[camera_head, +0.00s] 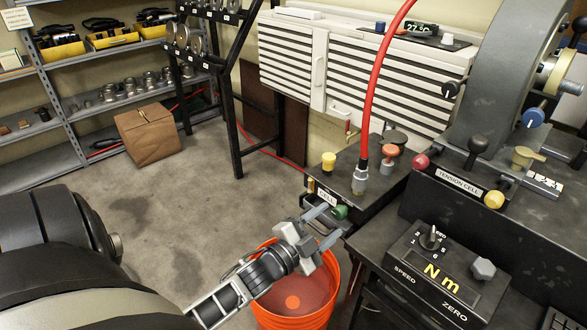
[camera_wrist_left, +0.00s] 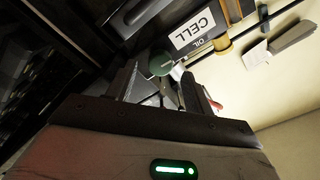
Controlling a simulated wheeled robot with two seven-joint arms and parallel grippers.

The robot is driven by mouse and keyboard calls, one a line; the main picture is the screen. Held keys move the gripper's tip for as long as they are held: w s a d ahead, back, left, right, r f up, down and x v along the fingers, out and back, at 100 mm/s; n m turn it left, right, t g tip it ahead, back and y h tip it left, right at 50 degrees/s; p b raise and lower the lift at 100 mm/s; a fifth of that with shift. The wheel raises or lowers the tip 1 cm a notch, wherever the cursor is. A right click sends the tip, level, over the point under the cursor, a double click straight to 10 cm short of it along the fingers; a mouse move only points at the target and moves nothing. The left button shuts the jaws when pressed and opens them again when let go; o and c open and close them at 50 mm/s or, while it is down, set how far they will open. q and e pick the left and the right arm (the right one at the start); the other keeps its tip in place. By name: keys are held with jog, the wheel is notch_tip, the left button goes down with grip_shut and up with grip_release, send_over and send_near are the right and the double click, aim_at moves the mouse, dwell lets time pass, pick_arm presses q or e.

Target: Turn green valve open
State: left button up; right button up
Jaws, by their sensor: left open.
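The green valve (camera_head: 340,212) is a small round knob on the front side of the dark bench block, below the yellow knob. It also shows in the left wrist view as a dark green disc (camera_wrist_left: 161,63) beside the white CELL label (camera_wrist_left: 194,28). My left gripper (camera_head: 325,224) is open with its fingers pointing at the green valve. In the left wrist view the valve lies ahead, between the lines of the two fingers (camera_wrist_left: 168,85). I cannot tell whether the fingers touch it. My right gripper is not in view.
An orange bucket (camera_head: 300,300) stands under my left gripper. A red hose (camera_head: 375,85) rises from the block, near a yellow knob (camera_head: 328,161) and an orange knob (camera_head: 390,151). A Nm control box (camera_head: 440,272) stands to the right. A cardboard box (camera_head: 148,135) sits on open floor.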

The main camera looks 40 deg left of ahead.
pick_arm(q)
jog(key=s+a, duration=0.1)
jog(key=s, duration=1.2)
jog(key=shift+s+f+b, duration=0.3)
